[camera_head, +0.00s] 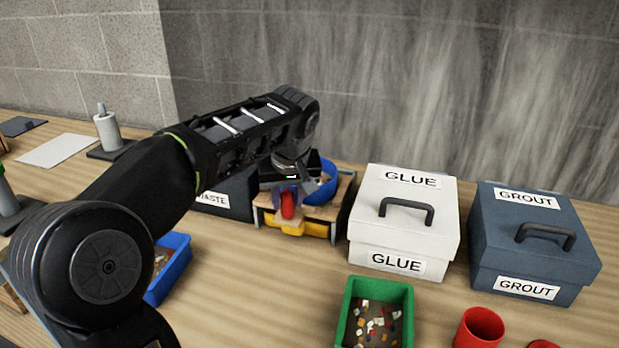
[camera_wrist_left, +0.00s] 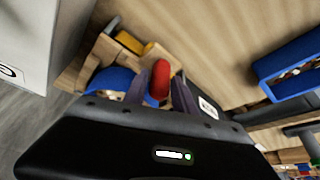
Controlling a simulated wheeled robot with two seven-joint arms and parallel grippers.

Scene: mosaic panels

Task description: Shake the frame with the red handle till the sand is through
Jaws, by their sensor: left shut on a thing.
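The red handle (camera_head: 288,205) shows below my left gripper (camera_head: 286,190) in the head view. In the left wrist view the red handle (camera_wrist_left: 159,84) stands between the two fingers of my left gripper (camera_wrist_left: 160,92), which is shut on it. The wooden frame (camera_head: 318,211) lies around and behind the handle, with a blue round sieve (camera_head: 322,186) on it and a yellow part (camera_head: 306,227) at its front. The blue sieve also shows in the left wrist view (camera_wrist_left: 108,80). My arm hides part of the frame, and I cannot see any sand clearly. My right gripper is not in view.
A white GLUE box (camera_head: 400,232) stands right of the frame, close to it, with a blue-grey GROUT box (camera_head: 528,250) beyond. A dark WASTE box (camera_head: 228,197) is on the left. A green tray (camera_head: 346,310), a blue tray (camera_head: 176,268) and a red cup (camera_head: 479,328) stand nearer.

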